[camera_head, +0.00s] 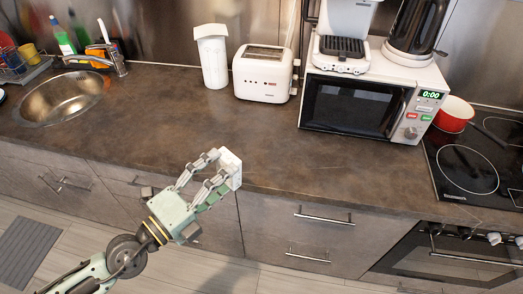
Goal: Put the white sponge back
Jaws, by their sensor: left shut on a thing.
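My left gripper (221,172) reaches in from the lower left, over the front edge of the counter (160,130). It is shut on a small white block, the white sponge (231,163), which shows at the fingertips. The fingers hide part of the sponge. I cannot tell whether the sponge touches the counter. My right gripper is not in view.
A sink (62,98) is at the left. A white canister (212,60), a toaster (265,74) and a microwave (362,104) stand along the back. A red pot (453,115) is on the stove (470,165). The counter's middle is clear.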

